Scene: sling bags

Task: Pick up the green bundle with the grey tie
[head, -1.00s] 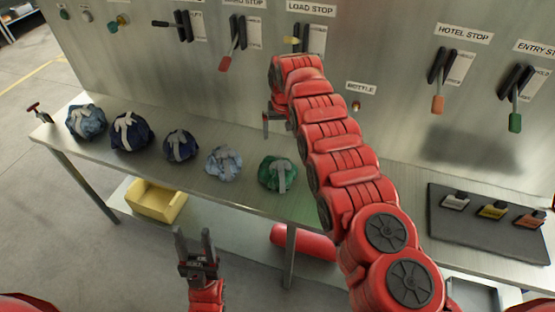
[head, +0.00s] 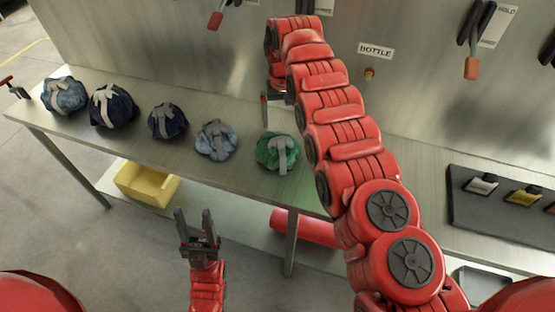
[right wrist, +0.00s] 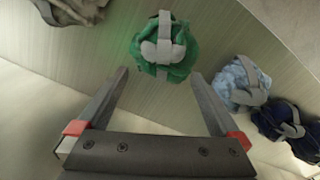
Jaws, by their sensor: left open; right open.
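The green bundle with the grey tie (head: 278,152) sits on the metal table, at the right end of a row of bundles. In the right wrist view the green bundle (right wrist: 165,50) lies beyond the fingertips, about midway between them and not touching them. My right gripper (right wrist: 160,75) is open and empty. In the head view only part of the right gripper (head: 265,110) shows, behind the green bundle and mostly hidden by my arm. My left gripper (head: 194,222) is open and empty, in front of the table and apart from the bundles.
A light blue bundle (head: 216,140) is the nearest neighbour, left of the green one. Darker blue bundles (head: 167,121) stand farther left. A wall panel with levers (head: 472,66) rises behind the table. A dark tray (head: 458,208) lies at the right. A yellow bin (head: 146,187) sits below.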

